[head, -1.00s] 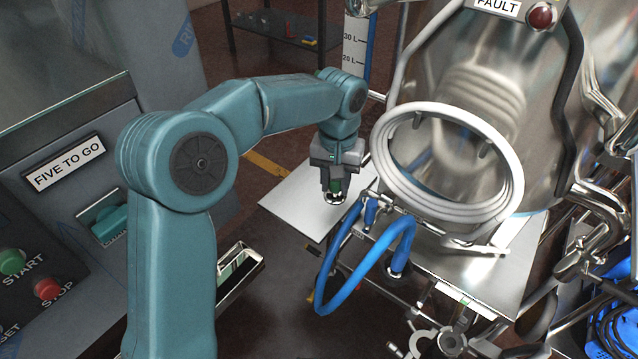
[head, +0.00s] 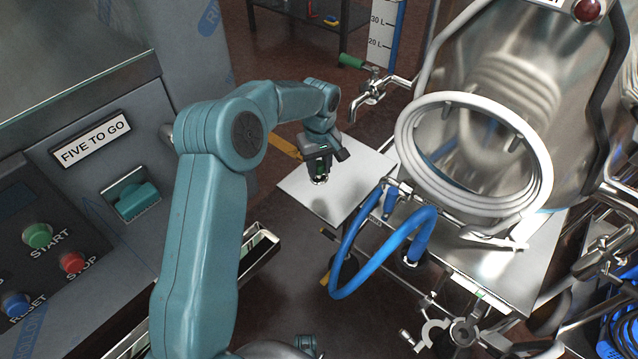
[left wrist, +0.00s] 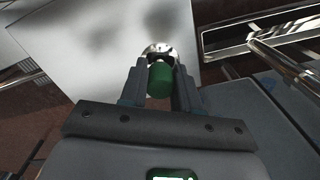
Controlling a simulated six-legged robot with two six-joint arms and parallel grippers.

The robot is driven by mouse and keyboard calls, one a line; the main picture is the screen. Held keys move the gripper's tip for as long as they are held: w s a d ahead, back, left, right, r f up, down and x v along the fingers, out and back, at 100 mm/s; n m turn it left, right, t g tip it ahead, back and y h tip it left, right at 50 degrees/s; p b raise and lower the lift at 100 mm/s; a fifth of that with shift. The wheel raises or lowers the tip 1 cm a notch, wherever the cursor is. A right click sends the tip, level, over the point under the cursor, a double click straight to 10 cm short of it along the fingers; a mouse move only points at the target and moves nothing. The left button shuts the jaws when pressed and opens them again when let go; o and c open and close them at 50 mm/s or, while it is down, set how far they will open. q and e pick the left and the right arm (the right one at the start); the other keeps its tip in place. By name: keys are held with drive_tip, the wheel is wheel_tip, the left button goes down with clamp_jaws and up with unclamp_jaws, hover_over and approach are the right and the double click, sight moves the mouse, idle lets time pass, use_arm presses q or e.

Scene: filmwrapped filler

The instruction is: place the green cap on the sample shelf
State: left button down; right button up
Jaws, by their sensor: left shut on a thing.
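My left gripper (head: 320,172) is shut on the green cap (left wrist: 161,80), which has a shiny metal end pointing away from my jaws in the left wrist view. In the head view the cap (head: 320,168) is small and partly hidden by the fingers. It hangs over the left part of a flat pale metal plate that looks like the sample shelf (head: 350,195). Shadows lie on the plate, and the cap seems to be above it, though the gap is hard to judge. The plate also shows in the left wrist view (left wrist: 75,60). My right gripper is out of view.
The steel vessel with a round white-rimmed opening (head: 535,155) stands right of the plate, with a blue hose (head: 372,262) looping in front. A green-handled valve (head: 351,61) is behind. A control panel (head: 75,215) stands at left. The plate's surface looks bare.

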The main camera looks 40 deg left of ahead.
sight(319, 176)
use_arm(q)
wheel_tip(319, 176, down, 6)
drive_tip(key=shift+r+b, duration=0.1)
drive_tip(key=shift+b, duration=0.65)
drive_tip(key=c, duration=0.8)
unclamp_jaws()
drive_tip(key=shift+f, duration=0.2)
drive_tip(key=shift+r, duration=0.35)
wheel_tip(319, 176, up, 12)
drive_tip(key=p, duration=0.3)
drive_tip(key=shift+f, duration=0.15)
